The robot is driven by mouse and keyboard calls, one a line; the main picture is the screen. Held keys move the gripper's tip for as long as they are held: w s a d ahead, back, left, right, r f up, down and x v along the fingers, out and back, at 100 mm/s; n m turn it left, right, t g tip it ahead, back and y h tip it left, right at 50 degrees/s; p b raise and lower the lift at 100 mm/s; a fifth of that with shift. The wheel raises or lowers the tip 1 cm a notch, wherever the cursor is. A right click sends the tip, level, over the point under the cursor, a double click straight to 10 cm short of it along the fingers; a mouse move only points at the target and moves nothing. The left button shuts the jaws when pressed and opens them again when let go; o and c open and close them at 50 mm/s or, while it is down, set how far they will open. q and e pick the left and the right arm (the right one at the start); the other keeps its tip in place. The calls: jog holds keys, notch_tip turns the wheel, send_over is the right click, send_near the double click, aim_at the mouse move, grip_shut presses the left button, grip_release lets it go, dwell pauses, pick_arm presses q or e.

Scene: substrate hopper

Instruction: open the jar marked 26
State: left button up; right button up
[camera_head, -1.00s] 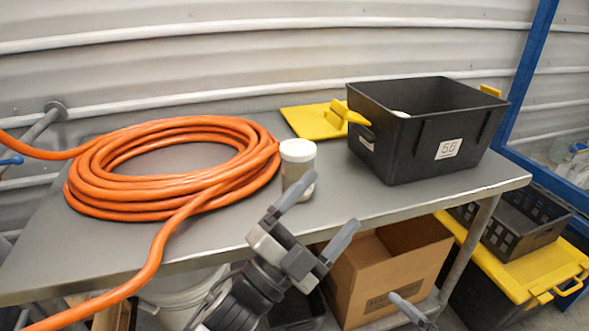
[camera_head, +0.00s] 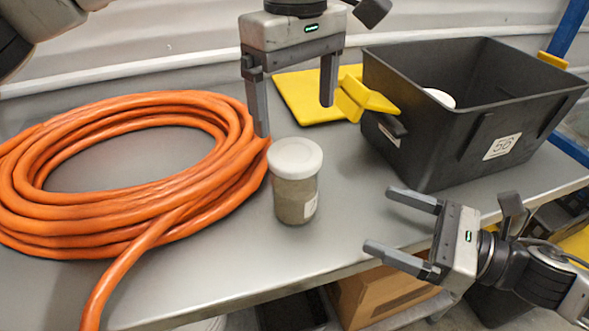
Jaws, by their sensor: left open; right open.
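A jar (camera_head: 297,196) with a white lid (camera_head: 295,158) stands upright on the grey table, filled with something brownish. A pale label shows at its lower right side, but I cannot read a number on it. The lid is on the jar. My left gripper (camera_head: 297,120) points down behind and above the jar, open, its two fingers apart and apparently not touching it. My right gripper (camera_head: 390,226) is open and empty to the right of the jar, at the table's front edge, fingers pointing left towards the jar.
A coiled orange hose (camera_head: 130,196) lies left of the jar. A black bin (camera_head: 440,150) marked 56 stands at the right with a white round thing (camera_head: 440,97) inside. A yellow lid (camera_head: 300,95) lies behind. A cardboard box (camera_head: 385,297) is below the table.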

aim_at(294, 185)
pick_arm(q)
jog(key=shift+w+a+r, duration=0.15)
jog(key=shift+r, duration=0.1)
pick_arm(e)
jog(key=shift+w+a+r, duration=0.1)
jog(key=shift+w+a, duration=0.05)
pick_arm(q)
jog(key=shift+s+r, duration=0.1)
jog(key=shift+s, duration=0.1)
pick_arm(e)
jog(key=shift+a+r, duration=0.15)
jog(key=shift+a, duration=0.05)
pick_arm(q)
jog(key=shift+s, duration=0.1)
pick_arm(e)
jog(key=x, duration=1.5)
